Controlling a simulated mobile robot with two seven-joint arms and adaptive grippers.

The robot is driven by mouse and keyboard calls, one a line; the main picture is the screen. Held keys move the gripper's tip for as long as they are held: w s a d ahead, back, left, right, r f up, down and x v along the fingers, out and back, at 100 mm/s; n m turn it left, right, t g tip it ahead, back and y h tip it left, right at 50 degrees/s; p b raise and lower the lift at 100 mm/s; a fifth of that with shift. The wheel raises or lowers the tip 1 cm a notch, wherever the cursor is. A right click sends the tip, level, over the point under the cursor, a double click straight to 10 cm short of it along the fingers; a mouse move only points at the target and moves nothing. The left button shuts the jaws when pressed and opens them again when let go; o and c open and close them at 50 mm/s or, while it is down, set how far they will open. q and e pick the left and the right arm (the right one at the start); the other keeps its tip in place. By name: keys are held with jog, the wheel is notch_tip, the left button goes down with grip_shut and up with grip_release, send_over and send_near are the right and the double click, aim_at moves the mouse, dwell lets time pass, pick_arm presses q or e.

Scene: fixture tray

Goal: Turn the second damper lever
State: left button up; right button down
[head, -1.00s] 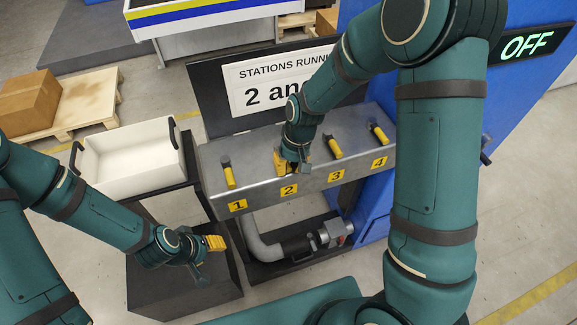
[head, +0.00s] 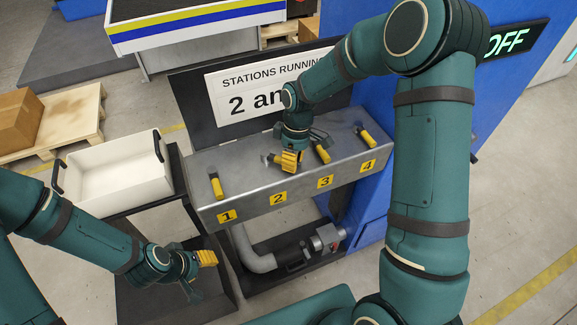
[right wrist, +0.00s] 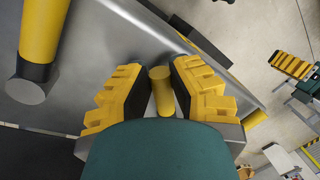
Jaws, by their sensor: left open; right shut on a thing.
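The second damper lever is on the grey metal box (head: 235,180), above the label 2 (head: 278,198). In the head view my right gripper (head: 290,160) covers most of it, so its angle is hard to read there. In the right wrist view its yellow handle (right wrist: 161,90) stands between the two yellow finger pads of my right gripper (right wrist: 160,95), which is shut on it. My left gripper (head: 203,262) is open and empty, low in front of the box's left part, away from the levers.
Lever 1 (head: 216,187), lever 3 (head: 322,152) and lever 4 (head: 364,137) stand along the same box. A sign (head: 255,100), partly hidden by my right arm, rises behind it. A white bin (head: 115,172) stands to the left. A pipe (head: 250,252) runs below.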

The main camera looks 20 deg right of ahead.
jog(key=w+n, duration=0.1)
jog(key=d+n, duration=0.1)
jog(key=n, duration=0.1)
jog(key=w+n, duration=0.1)
jog(key=shift+w+d+f+n+h, duration=0.1)
jog(key=shift+w+d+n+h, duration=0.2)
jog(key=shift+w+d+h, duration=0.1)
jog(key=shift+w+d+n+g+h+p, duration=0.15)
jog(key=shift+w+n+h+p, duration=0.1)
jog(key=shift+w+n, duration=0.7)
jog(key=shift+w+a+n+g+h+p, duration=0.2)
jog(key=shift+w+n, duration=0.35)
jog(key=shift+n, duration=0.7)
jog(key=c, duration=0.8)
grip_release()
jog(key=shift+w, duration=0.15)
jog(key=shift+c, duration=0.2)
jog(key=v, duration=1.2)
